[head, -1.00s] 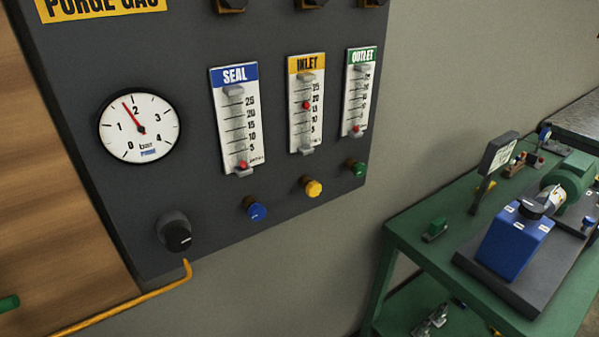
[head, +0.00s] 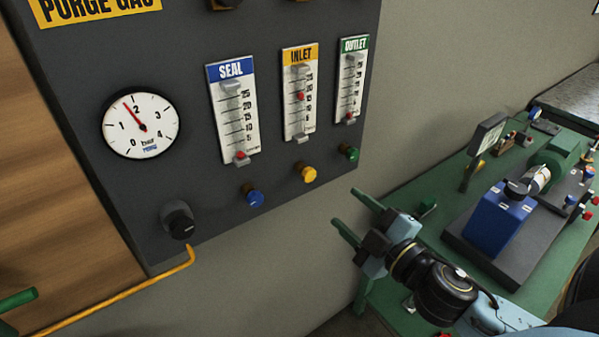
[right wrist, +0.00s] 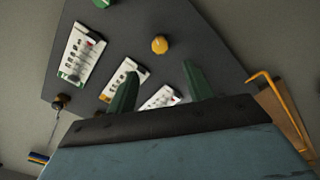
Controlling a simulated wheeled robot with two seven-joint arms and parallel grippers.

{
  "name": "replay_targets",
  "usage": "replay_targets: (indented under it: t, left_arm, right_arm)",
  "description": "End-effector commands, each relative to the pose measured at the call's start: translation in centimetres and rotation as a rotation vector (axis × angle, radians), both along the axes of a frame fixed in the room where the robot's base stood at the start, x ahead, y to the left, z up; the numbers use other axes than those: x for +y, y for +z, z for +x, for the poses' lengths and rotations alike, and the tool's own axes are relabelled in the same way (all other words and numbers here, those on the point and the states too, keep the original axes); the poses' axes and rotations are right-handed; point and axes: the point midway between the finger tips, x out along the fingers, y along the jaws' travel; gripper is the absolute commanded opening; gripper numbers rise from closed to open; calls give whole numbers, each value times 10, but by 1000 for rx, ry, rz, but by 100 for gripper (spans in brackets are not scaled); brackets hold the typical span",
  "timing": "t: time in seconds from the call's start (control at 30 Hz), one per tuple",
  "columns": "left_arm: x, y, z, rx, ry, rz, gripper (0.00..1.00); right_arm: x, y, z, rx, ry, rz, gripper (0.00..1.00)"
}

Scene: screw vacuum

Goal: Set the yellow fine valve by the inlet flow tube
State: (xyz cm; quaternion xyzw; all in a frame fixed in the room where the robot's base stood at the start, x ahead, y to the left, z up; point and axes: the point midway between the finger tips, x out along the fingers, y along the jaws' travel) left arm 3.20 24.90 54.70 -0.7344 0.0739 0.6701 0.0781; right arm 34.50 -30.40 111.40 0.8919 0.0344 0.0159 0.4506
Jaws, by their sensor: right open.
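The yellow fine valve (head: 306,172) is a round knob low on the dark panel, below the inlet flow tube (head: 300,92). In the right wrist view the yellow knob (right wrist: 159,45) shows beyond the gap between my green fingertips (right wrist: 160,75). Green fingers of my left gripper (head: 18,302) show only partly at the left edge.
The blue knob (head: 253,196) and green knob (head: 349,152) flank the yellow one. A black regulator knob (head: 179,222) and pressure gauge (head: 143,125) are further left, with an orange pipe (head: 120,293) below. A green bench (head: 440,235) with a blue device (head: 500,213) stands right.

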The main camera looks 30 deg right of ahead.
Motion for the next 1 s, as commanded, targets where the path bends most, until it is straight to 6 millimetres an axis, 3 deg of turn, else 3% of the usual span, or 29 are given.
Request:
replay_targets:
  t: [0.17, 0.8, 1.0]
  left_arm:
    - [0, 4, 0, 0, 0, 0, 36]
    - [0, 24, 0, 0, 0, 0, 36]
    - [0, 28, 0, 0, 0, 0, 36]
  right_arm:
    - [2, 3, 11, -6, 3, -1, 52]
    - [9, 4, 104, -5, 1, -1, 52]
    - [11, 2, 125, -3, 3, 0, 52]
